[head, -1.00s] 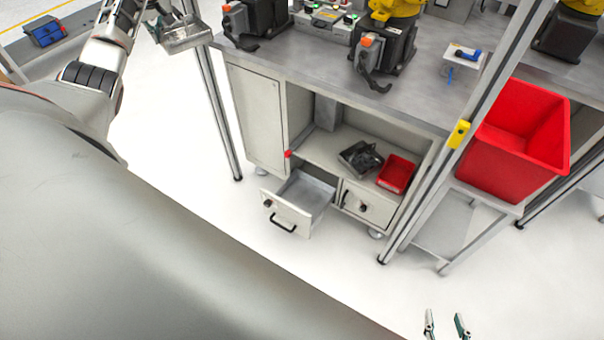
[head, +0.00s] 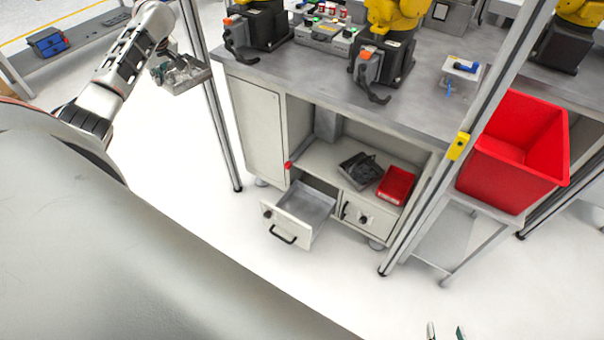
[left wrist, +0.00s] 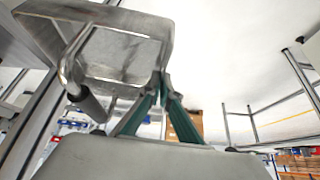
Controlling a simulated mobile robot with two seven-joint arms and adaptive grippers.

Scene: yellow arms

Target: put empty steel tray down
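The steel tray (head: 194,82) is held in the air at the upper left of the head view, left of the workbench. My left gripper (head: 172,70) is shut on its edge. In the left wrist view the fingertips (left wrist: 164,82) meet at the rim of the tray (left wrist: 120,52), which is tilted in that view. The tray's inside is partly hidden by the gripper in the head view. My right gripper (head: 446,331) shows only as two separated fingertips at the bottom edge; it is open with nothing visible between them.
The workbench (head: 300,70) carries robot arm units. Its lower shelf holds a dark tray with parts (head: 360,168) and a red bin (head: 396,185). A drawer (head: 303,208) stands open below. A metal post (head: 212,110) rises close to the tray. A large red crate (head: 510,165) stands right.

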